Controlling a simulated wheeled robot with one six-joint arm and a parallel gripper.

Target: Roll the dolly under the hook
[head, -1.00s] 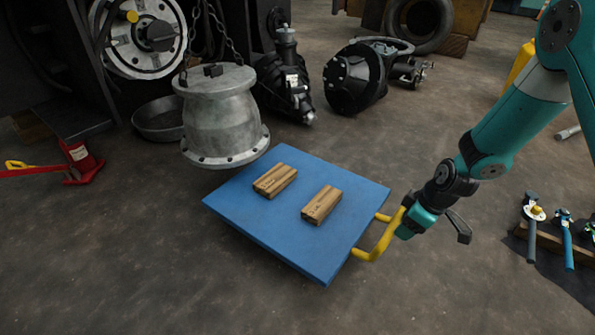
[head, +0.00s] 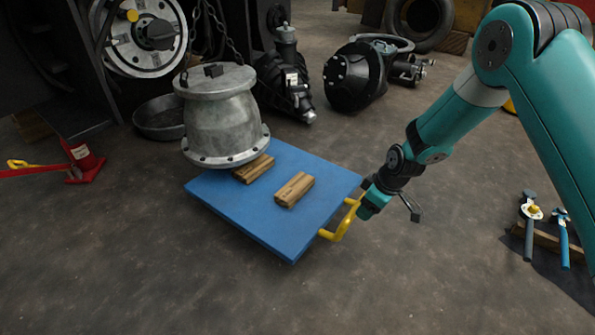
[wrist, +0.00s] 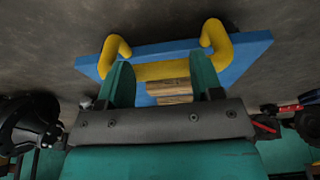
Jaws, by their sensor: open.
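The dolly (head: 250,225) is a flat blue platform with a yellow handle (head: 342,222) at its right end. Two wooden blocks (head: 294,190) lie on it. A grey metal housing (head: 220,120) hangs from chains (head: 212,30) and overlaps the dolly's far left part and one block in the head view. No hook itself can be made out. My gripper (head: 366,203) is at the handle. In the wrist view my gripper (wrist: 162,78) has its two teal fingers spread apart, with the yellow handle bar (wrist: 160,71) across between them; whether they touch it is unclear.
A red jack (head: 85,163) stands at the left and a round pan (head: 160,118) behind the housing. Dark machine parts (head: 355,78) and a tyre (head: 423,20) lie at the back. Tools (head: 530,225) lie at the right. The front floor is clear.

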